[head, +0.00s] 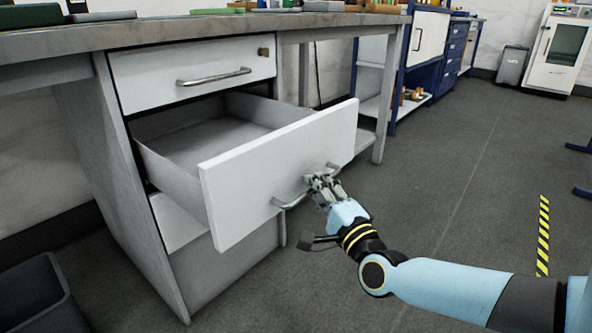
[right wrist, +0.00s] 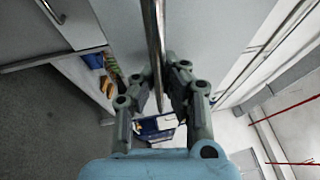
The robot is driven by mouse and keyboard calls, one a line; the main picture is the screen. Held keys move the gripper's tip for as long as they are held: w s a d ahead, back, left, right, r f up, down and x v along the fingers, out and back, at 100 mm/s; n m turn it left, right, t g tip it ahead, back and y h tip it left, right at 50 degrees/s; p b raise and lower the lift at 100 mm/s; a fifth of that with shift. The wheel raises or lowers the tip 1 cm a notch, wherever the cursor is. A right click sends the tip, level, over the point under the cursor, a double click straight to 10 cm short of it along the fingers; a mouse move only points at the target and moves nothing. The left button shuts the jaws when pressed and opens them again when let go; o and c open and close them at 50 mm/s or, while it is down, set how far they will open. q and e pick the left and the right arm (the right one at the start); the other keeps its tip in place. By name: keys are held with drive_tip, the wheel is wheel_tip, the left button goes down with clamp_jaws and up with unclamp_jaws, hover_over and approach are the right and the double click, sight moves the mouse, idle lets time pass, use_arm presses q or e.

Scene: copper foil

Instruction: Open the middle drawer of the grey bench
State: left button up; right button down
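The grey bench (head: 150,190) stands at the left of the head view. Its middle drawer (head: 248,185) is pulled far out, and its empty inside shows. The drawer's bar handle (head: 290,203) is on the white front. My right gripper (head: 322,180) is at the right part of this handle. In the right wrist view the handle (right wrist: 153,35) runs between the two fingers of my right gripper (right wrist: 160,82), which are closed on it. The top drawer (head: 190,75) is shut, with its own handle (head: 214,77). My left gripper is not in view.
A dark bin (head: 35,295) stands on the floor at the lower left. A blue cabinet (head: 452,47) and a white appliance (head: 560,50) are at the back. Yellow-black tape (head: 543,235) marks the floor at right. The floor right of the drawer is clear.

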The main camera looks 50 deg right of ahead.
drive_tip(key=shift+s+f, duration=0.2)
drive_tip(key=shift+s, duration=0.65)
drive_tip(key=c, duration=1.4)
unclamp_jaws()
drive_tip(key=shift+w+r, duration=0.1)
drive_tip(key=v, duration=1.2)
